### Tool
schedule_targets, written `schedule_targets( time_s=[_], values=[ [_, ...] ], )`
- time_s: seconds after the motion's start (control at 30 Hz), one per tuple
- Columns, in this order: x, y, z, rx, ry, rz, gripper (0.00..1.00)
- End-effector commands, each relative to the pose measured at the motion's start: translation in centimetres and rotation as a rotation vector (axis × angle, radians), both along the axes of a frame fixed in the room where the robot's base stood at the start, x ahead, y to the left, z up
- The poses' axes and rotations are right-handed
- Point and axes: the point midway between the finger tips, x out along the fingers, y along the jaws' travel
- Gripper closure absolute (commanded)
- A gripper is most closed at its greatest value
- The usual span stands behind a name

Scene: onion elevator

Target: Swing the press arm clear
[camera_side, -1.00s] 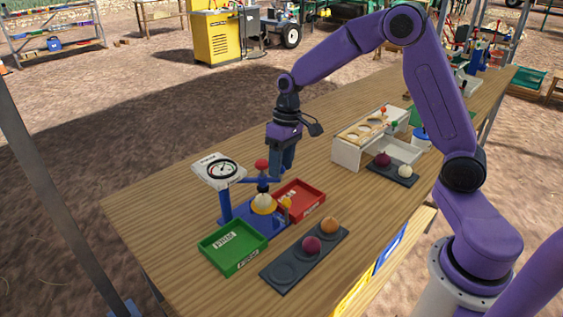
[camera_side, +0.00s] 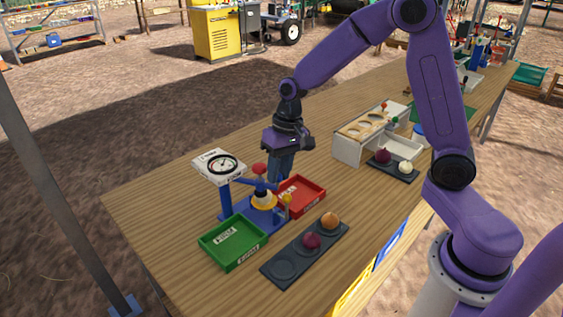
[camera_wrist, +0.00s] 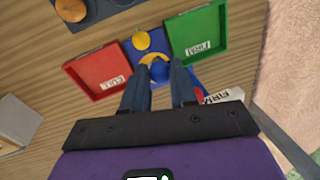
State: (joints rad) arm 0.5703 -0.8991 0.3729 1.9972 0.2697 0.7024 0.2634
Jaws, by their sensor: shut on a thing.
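The press stands on a blue base (camera_side: 262,221) with a blue post (camera_side: 224,203) and a white dial gauge (camera_side: 220,166) on top. Its blue press arm (camera_side: 256,184) reaches right from the post, with a red knob (camera_side: 259,169) above. A pale onion (camera_side: 263,197) sits in the yellow ring under the arm. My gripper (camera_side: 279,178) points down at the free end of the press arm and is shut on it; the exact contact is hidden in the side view. In the wrist view, a blue part (camera_wrist: 159,72) shows between my fingers (camera_wrist: 157,92).
A green tray (camera_side: 233,241) lies front left of the press, a red tray (camera_side: 301,195) close right of my fingers. A dark rack (camera_side: 282,270) holds a red and an orange onion. A white box (camera_side: 347,149) and another rack stand further right.

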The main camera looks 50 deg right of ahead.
Motion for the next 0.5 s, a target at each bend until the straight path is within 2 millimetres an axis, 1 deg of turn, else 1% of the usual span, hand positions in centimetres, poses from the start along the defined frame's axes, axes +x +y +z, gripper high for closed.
schedule_targets(
  time_s=[0.03, 0.23, 0.5],
  values=[
    [-0.4, 0.9, 0.1, 0.001, -0.002, -0.037, 1.00],
    [-1.4, 3.6, 0.1, 0.000, -0.002, -0.226, 1.00],
    [-1.8, 7.6, 0.1, 0.001, -0.002, -0.481, 1.00]
  ],
)
